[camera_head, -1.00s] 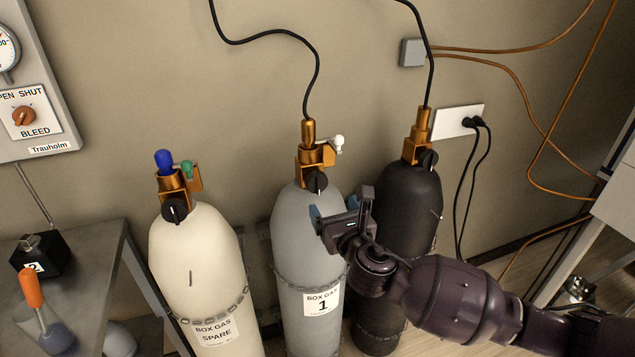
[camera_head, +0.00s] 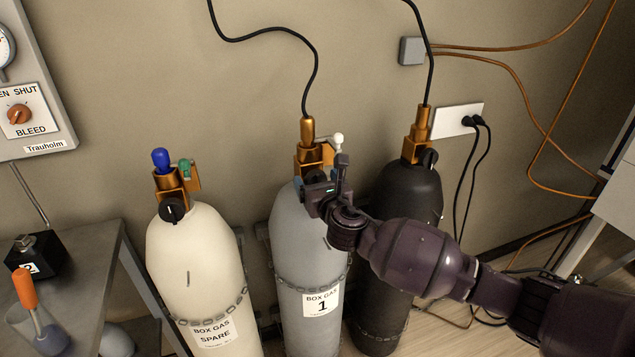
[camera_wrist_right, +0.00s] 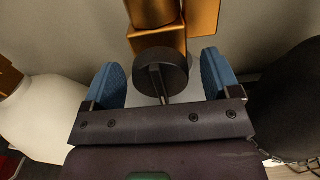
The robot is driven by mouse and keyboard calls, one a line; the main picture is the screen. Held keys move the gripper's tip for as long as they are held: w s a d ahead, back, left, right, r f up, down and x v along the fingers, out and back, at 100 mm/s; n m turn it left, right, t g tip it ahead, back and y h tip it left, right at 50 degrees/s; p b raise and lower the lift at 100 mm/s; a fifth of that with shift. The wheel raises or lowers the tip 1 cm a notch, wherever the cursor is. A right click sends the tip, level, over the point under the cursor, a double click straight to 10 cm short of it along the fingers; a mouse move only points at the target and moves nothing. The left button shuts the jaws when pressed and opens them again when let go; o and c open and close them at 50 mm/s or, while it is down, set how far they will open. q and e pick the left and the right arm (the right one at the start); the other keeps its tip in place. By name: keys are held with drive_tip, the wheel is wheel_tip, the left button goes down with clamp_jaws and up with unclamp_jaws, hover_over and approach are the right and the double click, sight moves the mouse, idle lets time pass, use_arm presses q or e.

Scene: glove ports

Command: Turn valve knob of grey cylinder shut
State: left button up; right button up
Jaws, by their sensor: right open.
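The grey cylinder (camera_head: 308,247) stands upright in the middle of the head view, with a label reading BOX GAS 1. Its brass valve (camera_head: 309,157) sits on top with a hose fitted. In the wrist view its black valve knob (camera_wrist_right: 160,75) shows below the brass body, with a pointer bar running down the picture. My right gripper (camera_head: 325,186) is at the valve, hiding most of the knob in the head view. In the wrist view the open blue-padded fingers (camera_wrist_right: 168,84) are on either side of the knob, with gaps to both. My left gripper is not in view.
A cream spare cylinder (camera_head: 194,255) stands to the left and a black cylinder (camera_head: 408,205) to the right, partly behind my right arm. Chains (camera_head: 310,285) cross the cylinders. A grey table (camera_head: 85,265) with an orange-handled tool is at far left.

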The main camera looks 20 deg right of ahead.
drive_tip(key=c, duration=0.9)
